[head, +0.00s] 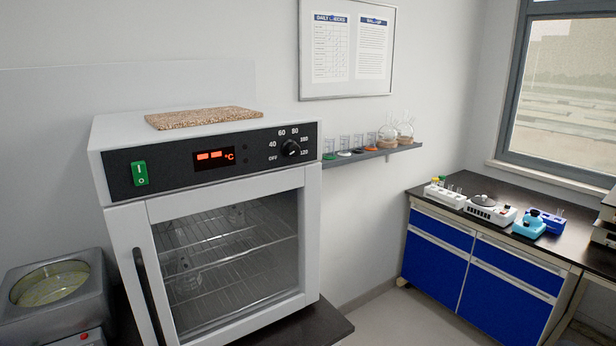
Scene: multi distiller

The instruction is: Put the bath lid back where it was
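A grey bath (88,275) stands at the lower left, beside the oven, cut off by the picture's bottom edge. Its round top opening has a metal rim, and a pale yellow-green content (50,287) shows inside. I cannot make out a separate lid on or near the bath. Neither of my grippers is in view.
A white oven (137,219) with a closed glass door stands on a dark table (325,325). A cork board (205,117) lies on top of it. A wall shelf (372,154) holds glassware. A blue-fronted bench (505,285) with small devices (487,209) stands at right.

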